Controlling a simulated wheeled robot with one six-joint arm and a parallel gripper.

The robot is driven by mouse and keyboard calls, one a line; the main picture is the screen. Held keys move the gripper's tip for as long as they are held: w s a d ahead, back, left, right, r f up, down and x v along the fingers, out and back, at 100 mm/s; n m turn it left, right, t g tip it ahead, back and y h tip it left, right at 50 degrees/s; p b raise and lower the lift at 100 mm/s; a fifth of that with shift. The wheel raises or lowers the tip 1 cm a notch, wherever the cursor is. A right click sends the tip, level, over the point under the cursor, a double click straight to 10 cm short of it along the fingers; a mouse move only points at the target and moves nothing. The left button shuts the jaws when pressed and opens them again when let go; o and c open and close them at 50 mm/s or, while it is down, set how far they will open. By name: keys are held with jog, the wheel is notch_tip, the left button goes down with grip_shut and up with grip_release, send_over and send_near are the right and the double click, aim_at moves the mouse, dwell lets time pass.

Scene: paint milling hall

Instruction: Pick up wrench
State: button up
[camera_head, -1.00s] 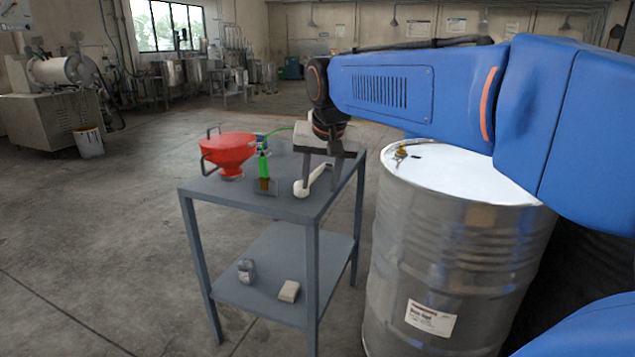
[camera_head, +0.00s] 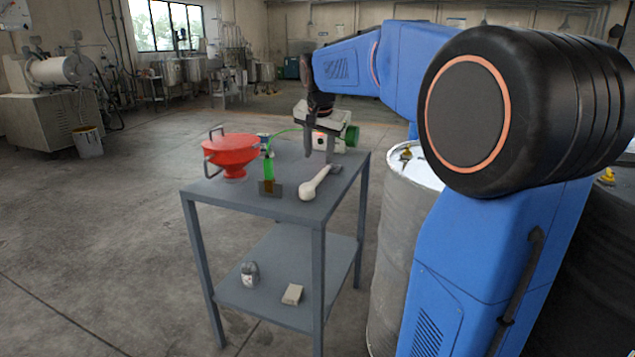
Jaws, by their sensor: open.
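A tool with a thick cream handle (camera_head: 314,186) and a grey end lies on the grey table's top near its right front edge. I take it to be the wrench, but its shape is not clear enough to be sure. My gripper (camera_head: 315,152) is above the table, behind the tool's grey end, pointing down. It is open and holds nothing that I can see. One dark finger shows clearly; the other is hard to make out against the things behind it.
On the table (camera_head: 240,205) are a red funnel-like vessel (camera_head: 230,150) with handles and a green upright tool (camera_head: 268,168). A green and white device (camera_head: 349,136) stands behind my gripper. A jar (camera_head: 249,273) and a pale block (camera_head: 292,294) sit on the lower shelf. A steel drum (camera_head: 392,240) stands right.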

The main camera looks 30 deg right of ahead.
aim_at(317, 177)
jog(key=x, duration=1)
jog(key=shift+w+f, duration=0.15)
jog(key=shift+f, duration=0.15)
grip_shut()
